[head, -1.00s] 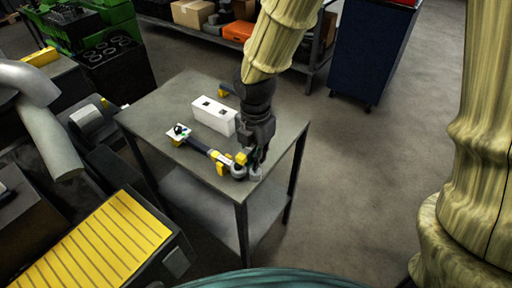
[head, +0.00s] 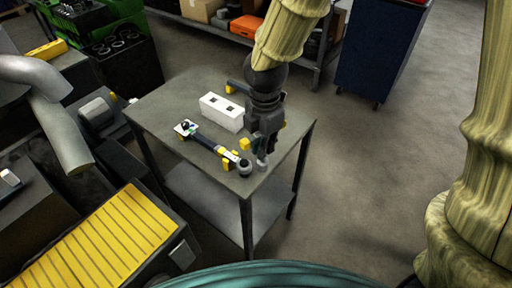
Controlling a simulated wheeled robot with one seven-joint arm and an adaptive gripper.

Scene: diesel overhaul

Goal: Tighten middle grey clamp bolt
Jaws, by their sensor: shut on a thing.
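My gripper (head: 258,146) points down just above the near right part of a grey table. It is shut on a small light grey piece (head: 262,163), whose shape is mostly hidden by the fingers. A long black-handled tool (head: 213,145) lies on the table to the left, with a round dark end (head: 244,168) close to my gripper and a white label plate (head: 186,128) at its far end. I cannot make out the middle grey clamp bolt in this view.
The table (head: 165,105) also bears a white block (head: 221,112) with dark square holes. Yellow holders (head: 228,163) stand by the tool. Machinery with a yellow ribbed cover (head: 95,235) is at left. A blue cabinet (head: 380,50) stands behind; open floor lies at right.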

